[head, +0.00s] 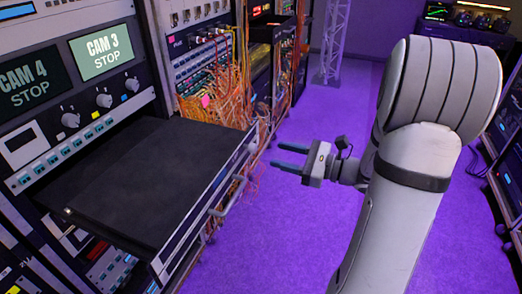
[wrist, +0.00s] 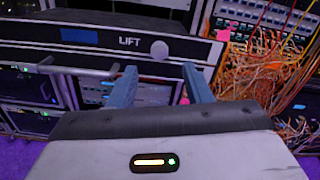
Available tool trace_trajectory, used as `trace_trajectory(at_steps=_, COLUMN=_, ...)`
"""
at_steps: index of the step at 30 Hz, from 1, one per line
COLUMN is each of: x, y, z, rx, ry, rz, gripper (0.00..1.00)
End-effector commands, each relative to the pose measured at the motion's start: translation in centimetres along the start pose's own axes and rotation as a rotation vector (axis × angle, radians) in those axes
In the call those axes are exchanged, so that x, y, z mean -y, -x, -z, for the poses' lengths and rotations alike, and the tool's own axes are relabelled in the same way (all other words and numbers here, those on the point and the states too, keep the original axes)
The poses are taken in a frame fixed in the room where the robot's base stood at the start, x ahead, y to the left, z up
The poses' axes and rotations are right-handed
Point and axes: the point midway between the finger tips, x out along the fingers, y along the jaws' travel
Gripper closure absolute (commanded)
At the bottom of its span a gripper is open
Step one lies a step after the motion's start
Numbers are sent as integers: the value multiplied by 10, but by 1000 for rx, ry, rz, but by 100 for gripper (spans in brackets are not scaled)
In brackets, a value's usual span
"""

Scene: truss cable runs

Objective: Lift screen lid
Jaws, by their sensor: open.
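The screen lid (head: 150,180) is a flat dark panel on a unit pulled out of the rack at the left of the head view. It looks closed and lies level. In the wrist view the front edge (wrist: 100,40) carries the word LIFT, a blue label and a pale round spot (wrist: 159,50). My gripper (head: 276,156) is open and empty, to the right of the unit's front in the head view, with a gap between. In the wrist view my fingers (wrist: 160,68) point at the front, either side of the round spot; contact cannot be told.
A bar handle (head: 228,196) juts from the unit's front and also shows in the wrist view (wrist: 80,71). Orange cables (head: 215,95) hang in a tangle behind the unit. CAM screens (head: 102,49) stand above it. Purple floor (head: 280,240) is clear between the racks.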

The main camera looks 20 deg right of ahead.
Motion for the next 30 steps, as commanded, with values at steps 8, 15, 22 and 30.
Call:
trace_trajectory(at_steps=8, x=-2, y=-44, z=-1, rx=-2, ry=1, rz=-7, gripper=55)
trace_trajectory(at_steps=15, x=-1, y=-66, z=0, rx=-3, ry=2, rz=-5, gripper=55)
trace_trajectory(at_steps=22, x=-1, y=-69, z=0, rx=-3, ry=2, rz=-4, gripper=55)
trace_trajectory(at_steps=30, x=-1, y=-69, z=0, rx=-4, ry=2, rz=-4, gripper=71)
